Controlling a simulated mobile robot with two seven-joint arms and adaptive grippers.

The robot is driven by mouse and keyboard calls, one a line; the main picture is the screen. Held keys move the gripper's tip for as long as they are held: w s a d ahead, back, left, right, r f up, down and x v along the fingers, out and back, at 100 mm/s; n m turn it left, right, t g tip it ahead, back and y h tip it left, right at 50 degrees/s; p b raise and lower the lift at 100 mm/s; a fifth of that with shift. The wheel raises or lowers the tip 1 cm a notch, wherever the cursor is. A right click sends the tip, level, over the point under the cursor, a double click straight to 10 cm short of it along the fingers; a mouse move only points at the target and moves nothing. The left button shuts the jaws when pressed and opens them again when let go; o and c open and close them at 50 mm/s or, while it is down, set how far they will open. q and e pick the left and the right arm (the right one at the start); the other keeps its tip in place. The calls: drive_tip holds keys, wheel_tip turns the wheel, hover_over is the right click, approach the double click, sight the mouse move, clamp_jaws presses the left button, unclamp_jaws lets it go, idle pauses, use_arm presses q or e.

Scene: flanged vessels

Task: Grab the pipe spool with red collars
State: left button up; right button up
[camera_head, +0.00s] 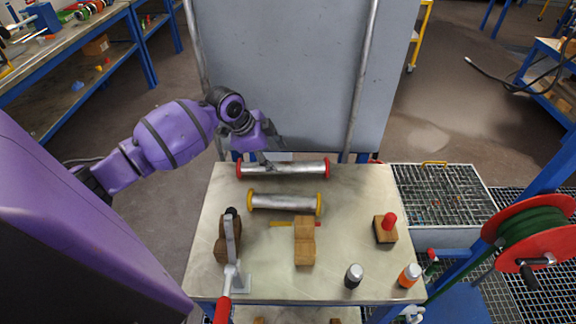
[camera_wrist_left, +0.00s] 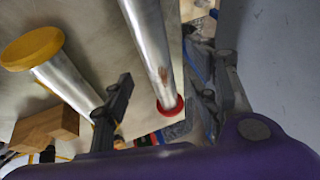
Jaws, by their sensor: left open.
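The pipe spool with red collars (camera_head: 300,168) lies across the far edge of the table, a grey metal tube with a red flange at each end. My left gripper (camera_head: 268,158) is at the spool's far side, over its left half. In the left wrist view the spool (camera_wrist_left: 152,45) runs between the two open fingers of the gripper (camera_wrist_left: 160,78), with one red collar in sight. I cannot tell whether a finger touches the tube. A similar spool with yellow collars (camera_head: 284,203) lies nearer and also shows in the wrist view (camera_wrist_left: 65,82). My right gripper is not in view.
A grey panel (camera_head: 285,70) stands behind the table. Nearer on the table (camera_head: 350,215) are wooden blocks (camera_head: 304,245), a toggle clamp (camera_head: 232,255), a block with a red knob (camera_head: 386,229) and two small bottles (camera_head: 353,276). A hose reel (camera_head: 535,235) is at right.

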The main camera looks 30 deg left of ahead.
sight(278, 164)
use_arm(q)
drive_tip(key=shift+f, duration=0.5)
drive_tip(key=x, duration=0.5)
drive_tip(key=shift+d, duration=0.15)
clamp_jaws()
drive_tip(key=shift+r, duration=0.15)
